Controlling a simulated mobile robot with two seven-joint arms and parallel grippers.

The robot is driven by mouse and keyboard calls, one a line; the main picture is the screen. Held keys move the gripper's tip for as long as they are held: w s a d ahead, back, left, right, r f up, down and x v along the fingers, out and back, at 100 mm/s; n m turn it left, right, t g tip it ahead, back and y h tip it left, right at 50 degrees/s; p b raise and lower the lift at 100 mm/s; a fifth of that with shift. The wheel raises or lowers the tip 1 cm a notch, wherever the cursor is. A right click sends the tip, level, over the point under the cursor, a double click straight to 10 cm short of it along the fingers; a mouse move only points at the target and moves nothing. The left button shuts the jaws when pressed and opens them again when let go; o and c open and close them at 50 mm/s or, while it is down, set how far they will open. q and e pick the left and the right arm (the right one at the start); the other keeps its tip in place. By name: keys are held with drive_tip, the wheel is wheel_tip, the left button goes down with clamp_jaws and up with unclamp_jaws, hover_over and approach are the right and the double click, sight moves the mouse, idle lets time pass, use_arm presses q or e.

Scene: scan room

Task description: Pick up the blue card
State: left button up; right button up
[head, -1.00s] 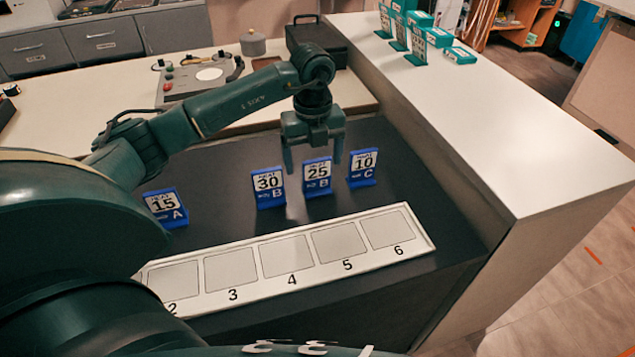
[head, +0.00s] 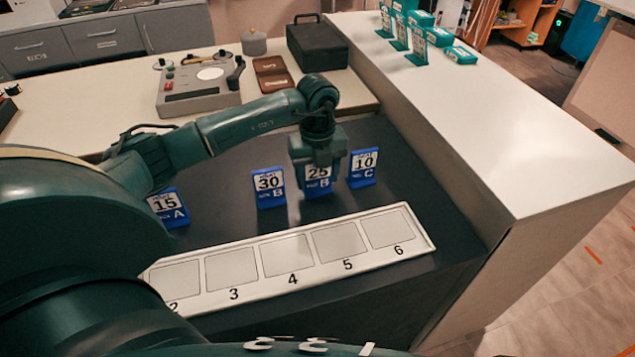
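Several blue cards with white number panels stand upright on the dark counter: 15 A (head: 168,207), 30 B (head: 269,188), 25 B (head: 318,187) and 10 C (head: 363,169). My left gripper (head: 318,178) points down at the 25 B card and covers its upper part. Its fingers are low by that card; I cannot tell if they touch it or how far apart they are. My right gripper is not in view.
A white strip (head: 235,292) with numbered squares lies in front of the cards, its visible squares empty. A control box (head: 199,88) and a black case (head: 317,46) stand behind. A white raised counter (head: 480,120) bounds the right, with teal cards at its far end.

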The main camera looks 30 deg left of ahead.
use_arm(q)
drive_tip(key=c, duration=0.5)
drive_tip(key=shift+c, duration=0.2)
